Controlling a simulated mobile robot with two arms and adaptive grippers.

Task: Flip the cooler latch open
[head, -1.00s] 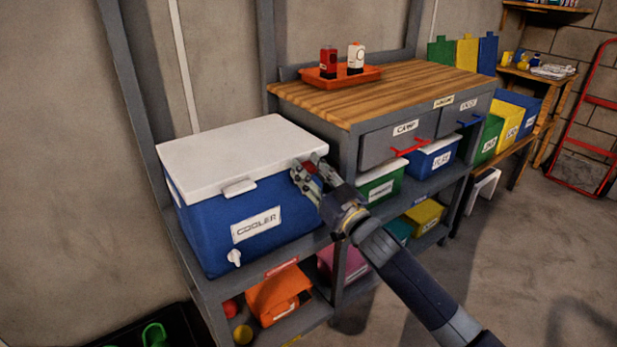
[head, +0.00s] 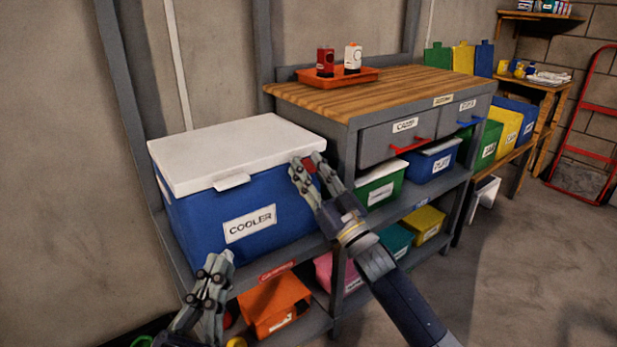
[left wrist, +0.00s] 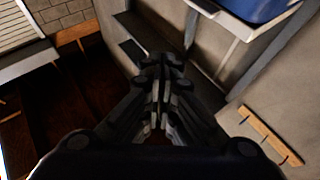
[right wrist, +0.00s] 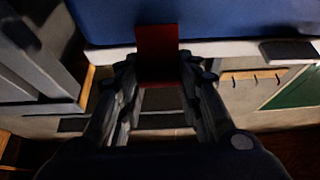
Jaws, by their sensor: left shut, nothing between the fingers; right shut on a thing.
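The blue cooler (head: 185,235) with a white lid (head: 235,150) stands on the shelf unit at the left. A white tab (head: 232,181) sits at the lid's front edge. My right gripper (head: 308,162) is at the cooler's right end, closed on a red latch (right wrist: 157,45). In the right wrist view the latch lies between the fingertips, across the blue wall and the white lid edge. The fingers partly hide it in the head view. My left gripper (head: 218,262) is shut and empty, in front of the cooler's lower left; its closed fingers (left wrist: 162,65) show in the left wrist view.
A wooden-topped bench (head: 400,90) with drawers adjoins the cooler's right, with a red tray (head: 338,78) on top. Below are an orange bin (head: 270,305) and several colored boxes. A red hand truck (head: 585,130) leans at far right. Floor is clear at right.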

